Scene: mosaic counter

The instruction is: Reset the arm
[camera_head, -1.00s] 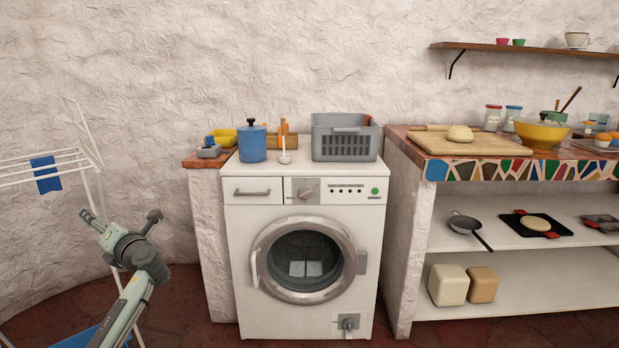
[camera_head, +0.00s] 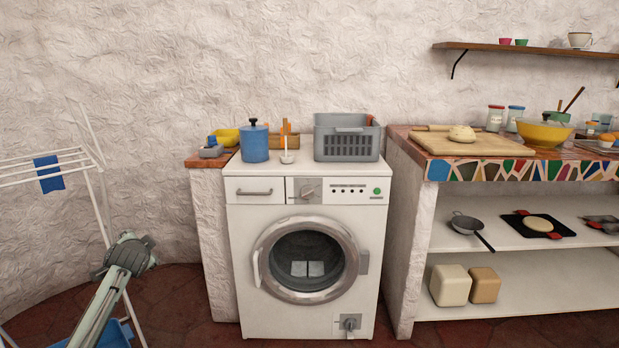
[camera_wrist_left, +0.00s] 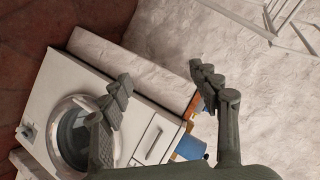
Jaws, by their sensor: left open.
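My left arm (camera_head: 105,300) rises from the lower left in the head view, in front of the white drying rack. Its fingers are hard to make out there, at the dark end of the arm. In the left wrist view my left gripper (camera_wrist_left: 161,88) shows two dark ribbed fingers spread wide apart with nothing between them. The washing machine (camera_head: 305,200) and the blue pot (camera_wrist_left: 188,147) lie beyond the fingers in that view, apart from them. My right gripper is in neither view.
The drying rack (camera_head: 60,169) with a blue cloth (camera_head: 48,175) stands at the left, close to my arm. A grey basket (camera_head: 347,146) sits on the washing machine. A mosaic counter (camera_head: 510,169) with shelves stands at the right. The floor between rack and machine looks clear.

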